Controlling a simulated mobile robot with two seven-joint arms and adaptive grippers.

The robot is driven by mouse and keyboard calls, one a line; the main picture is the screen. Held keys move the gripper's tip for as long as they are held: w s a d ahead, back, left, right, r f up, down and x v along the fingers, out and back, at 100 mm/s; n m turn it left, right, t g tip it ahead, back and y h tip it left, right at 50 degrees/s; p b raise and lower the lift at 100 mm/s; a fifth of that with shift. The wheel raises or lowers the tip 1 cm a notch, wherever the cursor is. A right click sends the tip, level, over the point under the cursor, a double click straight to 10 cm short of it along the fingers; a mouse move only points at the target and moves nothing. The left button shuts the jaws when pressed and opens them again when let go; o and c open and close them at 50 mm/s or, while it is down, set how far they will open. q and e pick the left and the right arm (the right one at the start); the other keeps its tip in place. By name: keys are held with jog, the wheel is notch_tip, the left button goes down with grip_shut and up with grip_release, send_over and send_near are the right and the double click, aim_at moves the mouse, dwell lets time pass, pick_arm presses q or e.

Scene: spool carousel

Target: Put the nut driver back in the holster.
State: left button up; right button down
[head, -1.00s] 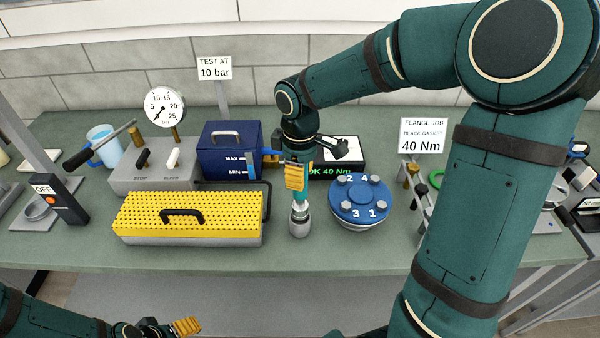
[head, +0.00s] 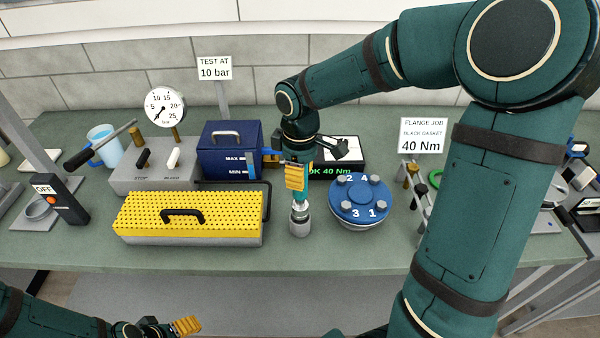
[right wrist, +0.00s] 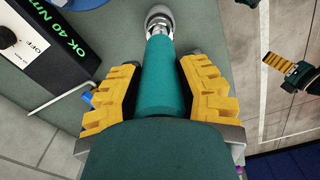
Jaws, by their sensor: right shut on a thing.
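The nut driver has a teal handle (right wrist: 165,75) and shows upright in the head view (head: 300,190). My right gripper (head: 297,178) is shut on this handle, with its yellow fingers on both sides in the right wrist view (right wrist: 160,95). Directly below the handle is a round grey metal piece (head: 299,222) at the bench top. I cannot tell whether it is the holster or the driver's own metal end, nor whether the tip is seated. My left gripper (head: 186,326) is low at the left, in front of the bench; its jaw opening is unclear.
A yellow perforated box (head: 190,218) with a black handle stands left of the driver. A blue flange (head: 360,197) with numbered bolts is close on the right. A blue tank (head: 230,150) and a display box (head: 342,158) stand behind. The bench front strip is clear.

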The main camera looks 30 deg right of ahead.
jog(key=shift+f+b, duration=2)
jog(key=shift+f, duration=0.7)
jog(key=c, duration=0.6)
grip_release()
jog(key=shift+c, duration=0.2)
notch_tip(320, 180, up, 12)
